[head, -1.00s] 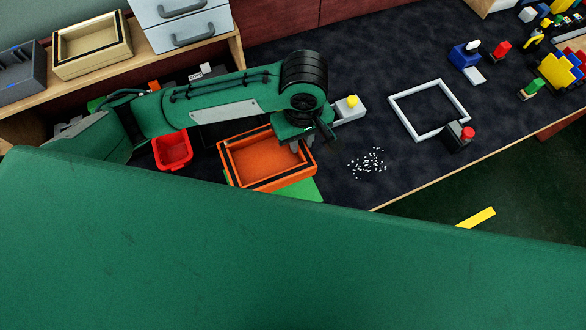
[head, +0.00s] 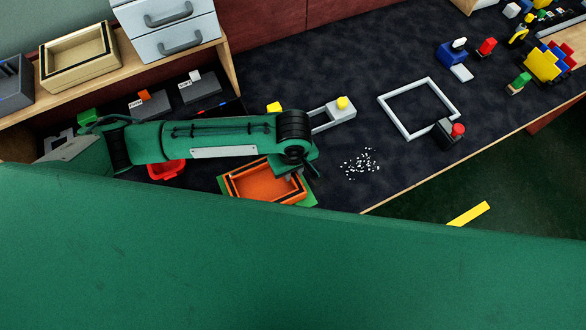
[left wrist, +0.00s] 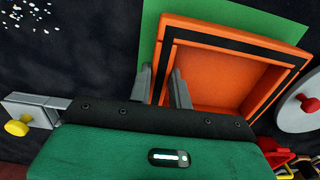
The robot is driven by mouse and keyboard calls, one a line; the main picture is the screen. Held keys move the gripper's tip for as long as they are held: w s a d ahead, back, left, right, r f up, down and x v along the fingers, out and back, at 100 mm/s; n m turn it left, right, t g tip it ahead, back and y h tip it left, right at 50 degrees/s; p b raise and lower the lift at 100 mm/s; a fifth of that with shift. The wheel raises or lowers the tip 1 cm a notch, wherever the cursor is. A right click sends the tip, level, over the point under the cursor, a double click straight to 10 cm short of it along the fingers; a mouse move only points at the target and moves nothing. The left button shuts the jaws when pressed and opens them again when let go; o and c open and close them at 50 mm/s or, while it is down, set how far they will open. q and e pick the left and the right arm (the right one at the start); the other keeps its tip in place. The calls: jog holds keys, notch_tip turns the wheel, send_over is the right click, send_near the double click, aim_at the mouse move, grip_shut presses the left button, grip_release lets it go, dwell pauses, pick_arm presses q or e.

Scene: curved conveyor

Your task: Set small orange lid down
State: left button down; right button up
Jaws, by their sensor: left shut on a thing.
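The small orange lid (head: 262,187) is a shallow rectangular tray shape with a black inner band, hollow side up. It lies over a green mat (head: 308,196), whose edges show on several sides. My left gripper (head: 291,174) is shut on the lid's near wall. In the left wrist view the gripper fingers (left wrist: 162,76) straddle that wall of the lid (left wrist: 232,32), with the green mat (left wrist: 150,22) behind. I cannot tell whether the lid touches the mat. My arm hides part of the lid in the head view. My right gripper is not in view.
A red bin (head: 165,171) stands left of the mat, partly behind my arm. A grey piece with a yellow knob (head: 342,103), white bits (head: 360,163) and a square white frame (head: 384,108) lie to the right. Dark tabletop between them is clear.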

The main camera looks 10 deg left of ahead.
pick_arm(q)
jog(key=c, duration=1.3)
grip_release()
jog(key=shift+f, duration=0.1)
notch_tip(320, 180, up, 12)
